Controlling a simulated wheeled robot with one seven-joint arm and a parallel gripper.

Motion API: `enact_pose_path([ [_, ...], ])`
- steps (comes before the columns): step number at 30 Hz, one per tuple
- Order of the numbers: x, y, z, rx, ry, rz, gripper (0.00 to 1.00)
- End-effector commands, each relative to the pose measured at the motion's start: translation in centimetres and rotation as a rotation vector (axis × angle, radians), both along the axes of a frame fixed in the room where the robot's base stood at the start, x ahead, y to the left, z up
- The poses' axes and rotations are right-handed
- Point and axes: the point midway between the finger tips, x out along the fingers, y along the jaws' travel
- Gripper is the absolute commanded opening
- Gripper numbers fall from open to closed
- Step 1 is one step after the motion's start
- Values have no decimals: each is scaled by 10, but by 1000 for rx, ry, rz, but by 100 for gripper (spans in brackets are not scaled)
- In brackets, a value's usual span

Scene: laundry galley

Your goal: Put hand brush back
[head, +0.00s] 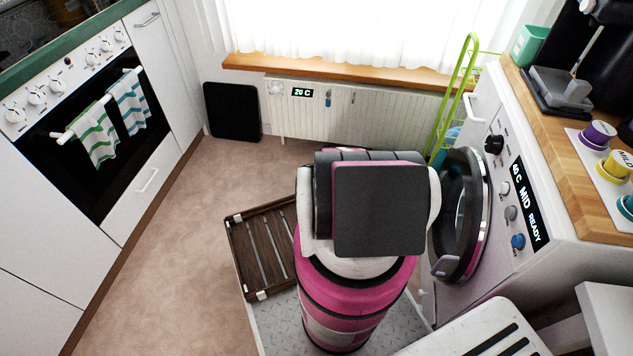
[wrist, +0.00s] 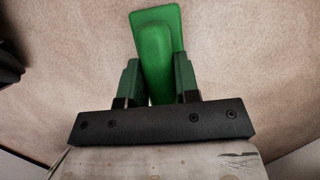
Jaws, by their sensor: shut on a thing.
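In the wrist view my gripper (wrist: 158,92) is shut on a green thing, likely the hand brush (wrist: 158,42). It sits between the two dark green fingers, and its rounded end reaches out beyond them. Bristles do not show in this view. Behind it is only the beige floor, with a dark shape at the left edge. In the head view my own arm fills the middle and hides the gripper and the brush. I cannot tell from there where the brush is held.
The floor (head: 185,235) toward the oven (head: 100,140) is clear.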

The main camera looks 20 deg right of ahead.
Motion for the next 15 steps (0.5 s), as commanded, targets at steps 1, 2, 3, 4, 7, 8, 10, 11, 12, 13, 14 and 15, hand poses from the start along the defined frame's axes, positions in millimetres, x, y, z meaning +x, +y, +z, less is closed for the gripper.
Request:
enact_pose_path([
  [1,0,0,-2,0,0,0,0],
  [2,0,0,-2,0,0,0,33],
  [3,0,0,-2,0,0,0,46],
  [4,0,0,-2,0,0,0,55],
  [7,0,0,-1,0,0,0,55],
  [8,0,0,-1,0,0,0,55],
  [10,0,0,-1,0,0,0,55],
  [11,0,0,-1,0,0,0,55],
  [12,0,0,-1,0,0,0,55],
  [13,0,0,0,0,0,0,55],
  [14,0,0,1,0,0,0,55],
  [15,0,-1,3,0,0,0,55],
])
